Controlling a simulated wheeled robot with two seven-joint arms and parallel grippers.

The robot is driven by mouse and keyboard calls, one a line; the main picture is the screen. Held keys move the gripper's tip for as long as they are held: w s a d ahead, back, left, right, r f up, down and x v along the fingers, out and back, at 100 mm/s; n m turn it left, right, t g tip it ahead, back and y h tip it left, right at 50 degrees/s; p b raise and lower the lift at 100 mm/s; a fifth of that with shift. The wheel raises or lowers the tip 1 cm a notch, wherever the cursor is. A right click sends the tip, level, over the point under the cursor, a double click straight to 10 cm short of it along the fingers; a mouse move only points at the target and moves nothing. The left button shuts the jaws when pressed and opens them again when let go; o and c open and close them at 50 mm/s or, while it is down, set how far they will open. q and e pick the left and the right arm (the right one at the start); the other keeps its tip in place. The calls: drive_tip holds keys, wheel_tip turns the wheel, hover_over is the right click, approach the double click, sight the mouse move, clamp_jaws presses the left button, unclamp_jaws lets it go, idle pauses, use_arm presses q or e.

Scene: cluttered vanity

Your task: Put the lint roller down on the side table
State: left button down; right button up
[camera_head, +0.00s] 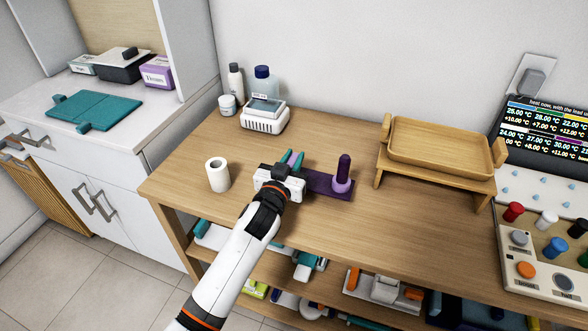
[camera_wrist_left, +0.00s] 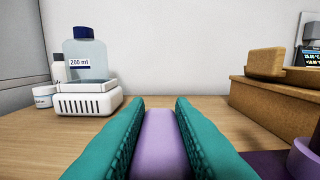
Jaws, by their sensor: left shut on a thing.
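My left gripper (camera_head: 292,158) is over the wooden table, with its teal fingers pointing to the back. In the left wrist view the fingers are shut on a lavender part of what looks like the lint roller (camera_wrist_left: 160,145); in the head view my wrist largely hides it. Just right of the gripper is a dark purple base (camera_head: 318,181) with an upright purple post and lavender collar (camera_head: 343,172). A white roll (camera_head: 217,175) stands upright left of the gripper. I cannot tell if the held thing touches the table. My right gripper is not in view.
A wooden tray (camera_head: 440,146) sits on a riser at the right. A white slotted box (camera_head: 265,118) and bottles stand at the back left. A white counter (camera_head: 128,81) at the left holds a teal mat (camera_head: 95,109). The wooden tabletop (camera_head: 310,235) is bare in front.

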use_arm(q)
drive_tip(key=shift+f, duration=1.4)
drive_tip(key=shift+f+b, duration=0.1)
drive_tip(key=shift+b, duration=0.2)
drive_tip(key=c, duration=1.3)
unclamp_jaws()
drive_tip(key=shift+o, duration=0.2)
drive_tip(key=shift+r, duration=0.2)
drive_tip(key=shift+s+a+f, duration=0.1)
drive_tip(key=shift+s, duration=0.25)
drive_tip(key=v, duration=1.1)
drive_tip(key=shift+s+p, duration=0.15)
drive_tip(key=shift+p, duration=0.25)
